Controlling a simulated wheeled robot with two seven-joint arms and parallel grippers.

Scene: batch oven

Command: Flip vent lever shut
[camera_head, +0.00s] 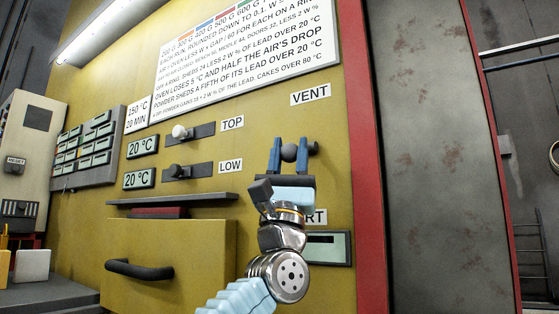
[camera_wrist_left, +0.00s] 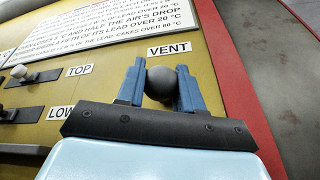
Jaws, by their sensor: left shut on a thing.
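The vent lever shows as a dark grey round knob (camera_head: 289,152) on the yellow oven panel, below the VENT label (camera_head: 310,94). My left gripper (camera_head: 288,150) is at the knob, with one blue finger on each side of it. In the left wrist view the knob (camera_wrist_left: 161,83) sits between the two fingers (camera_wrist_left: 160,85), which are shut on it. A short dark piece shows just right of the fingers in the head view. The rest of the lever's mount is hidden behind my gripper. My right gripper is not in view.
TOP slider (camera_head: 181,132) and LOW slider (camera_head: 178,171) are to the left, beside two temperature displays. A dark shelf (camera_head: 185,199) and a drawer handle (camera_head: 139,269) stick out lower left. A red frame edge (camera_head: 367,150) runs down the right.

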